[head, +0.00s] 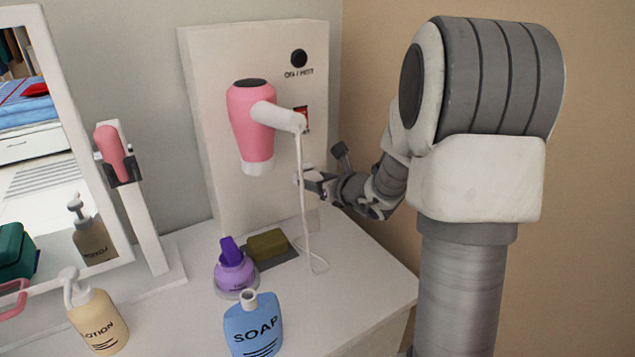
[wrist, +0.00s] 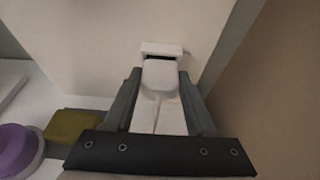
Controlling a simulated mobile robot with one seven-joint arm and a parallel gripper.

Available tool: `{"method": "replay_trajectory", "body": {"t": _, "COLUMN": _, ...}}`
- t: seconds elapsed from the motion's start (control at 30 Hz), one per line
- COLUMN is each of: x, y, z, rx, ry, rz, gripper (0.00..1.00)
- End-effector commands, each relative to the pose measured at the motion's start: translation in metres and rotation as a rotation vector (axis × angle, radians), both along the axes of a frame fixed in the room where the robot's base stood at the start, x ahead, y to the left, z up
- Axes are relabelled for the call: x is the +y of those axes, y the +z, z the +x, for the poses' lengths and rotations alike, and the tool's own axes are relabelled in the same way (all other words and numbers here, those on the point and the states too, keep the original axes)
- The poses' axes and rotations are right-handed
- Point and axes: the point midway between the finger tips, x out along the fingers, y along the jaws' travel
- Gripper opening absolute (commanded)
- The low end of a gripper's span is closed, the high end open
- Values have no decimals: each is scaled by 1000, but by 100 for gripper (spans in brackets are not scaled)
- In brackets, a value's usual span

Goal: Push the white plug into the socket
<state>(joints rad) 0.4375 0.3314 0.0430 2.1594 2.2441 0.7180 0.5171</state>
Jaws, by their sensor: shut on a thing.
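The white plug (wrist: 159,76) is between the two fingers of my gripper (wrist: 160,88) in the wrist view, and the gripper is shut on it. The white socket (wrist: 162,50) is on the upright panel just ahead of the plug, with a dark slot showing between them. The plug's front end is very close to the socket; I cannot tell whether its prongs are inside. In the head view my gripper (head: 310,182) is low at the panel, to the right of the hanging cord (head: 302,170), and mostly hides the plug and socket.
A pink hair dryer (head: 252,120) hangs on the white panel (head: 205,70). A blue soap bottle (head: 254,325), a purple container (head: 235,272), a green sponge or soap bar (head: 268,244) and a lotion bottle (head: 98,322) stand on the counter (head: 340,300). Its right side is clear.

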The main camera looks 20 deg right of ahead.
Motion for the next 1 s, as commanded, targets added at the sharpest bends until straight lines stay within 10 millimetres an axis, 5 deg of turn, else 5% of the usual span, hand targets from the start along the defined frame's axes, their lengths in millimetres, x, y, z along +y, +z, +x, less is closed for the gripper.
{"method": "replay_trajectory", "body": {"t": 0.17, "x": 1, "y": 0, "z": 5, "rx": -1, "ry": 1, "rz": 1, "gripper": 0}}
{"method": "replay_trajectory", "body": {"t": 0.2, "x": 1, "y": 0, "z": 4, "rx": -1, "ry": 1, "rz": 1, "gripper": 63}}
{"method": "replay_trajectory", "body": {"t": 0.37, "x": 1, "y": 0, "z": 4, "rx": -1, "ry": 1, "rz": 1, "gripper": 91}}
{"method": "replay_trajectory", "body": {"t": 0.77, "x": -1, "y": 4, "z": -3, "rx": 0, "ry": -1, "rz": 0, "gripper": 91}}
{"method": "replay_trajectory", "body": {"t": 1.0, "x": -10, "y": 22, "z": -46, "rx": -1, "ry": -4, "rz": 0, "gripper": 91}}
